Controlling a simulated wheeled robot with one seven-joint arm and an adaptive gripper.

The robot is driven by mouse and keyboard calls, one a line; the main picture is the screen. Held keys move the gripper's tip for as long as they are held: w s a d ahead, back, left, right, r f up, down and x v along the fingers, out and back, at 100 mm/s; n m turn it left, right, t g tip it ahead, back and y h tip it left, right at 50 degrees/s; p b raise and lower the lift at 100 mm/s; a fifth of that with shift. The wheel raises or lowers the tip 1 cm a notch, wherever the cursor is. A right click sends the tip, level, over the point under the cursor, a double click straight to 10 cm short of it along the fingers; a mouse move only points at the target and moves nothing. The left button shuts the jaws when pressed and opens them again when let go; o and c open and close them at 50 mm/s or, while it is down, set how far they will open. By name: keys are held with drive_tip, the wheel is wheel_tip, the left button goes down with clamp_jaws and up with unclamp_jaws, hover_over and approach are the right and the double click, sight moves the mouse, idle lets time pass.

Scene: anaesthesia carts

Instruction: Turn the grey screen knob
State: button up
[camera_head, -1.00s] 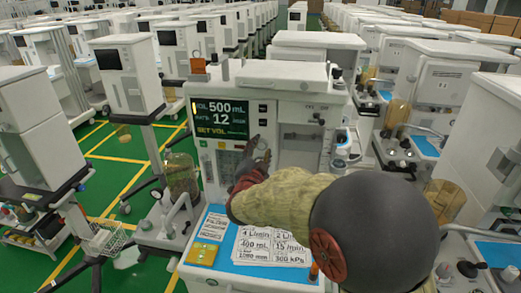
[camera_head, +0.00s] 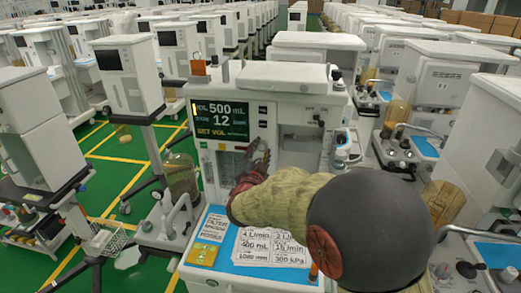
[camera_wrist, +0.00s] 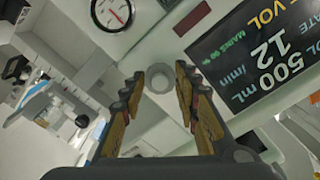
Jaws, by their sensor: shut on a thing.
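The grey screen knob (camera_wrist: 159,79) is a small round knob on the pale front panel, beside the dark screen (camera_wrist: 262,50). In the wrist view it sits between the tips of my gripper (camera_wrist: 160,80), one finger on each side, and my gripper is shut on it. In the head view my gripper (camera_head: 260,153) reaches the panel just right of the screen (camera_head: 221,119), which reads 500 mL and 12. There the fingers largely cover the knob. The screen belongs to a white anaesthesia cart (camera_head: 285,75).
A round dial gauge (camera_wrist: 112,13) is near the knob in the wrist view. Paper labels (camera_head: 270,246) and a yellow card (camera_head: 203,254) lie on the cart's blue shelf (camera_head: 249,277). Other carts (camera_head: 440,85) stand close on both sides. Green floor shows at the left.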

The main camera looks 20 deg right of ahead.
drive_tip(key=n+p, duration=0.3)
drive_tip(key=n, duration=0.2)
drive_tip(key=shift+r, duration=0.1)
drive_tip(key=n+p, duration=0.3)
drive_tip(key=n, duration=0.2)
drive_tip(key=shift+n+p, duration=0.3)
idle(0.4)
drive_tip(key=o, duration=1.2)
drive_tip(key=shift+c, duration=0.2)
drive_tip(key=v, duration=1.2)
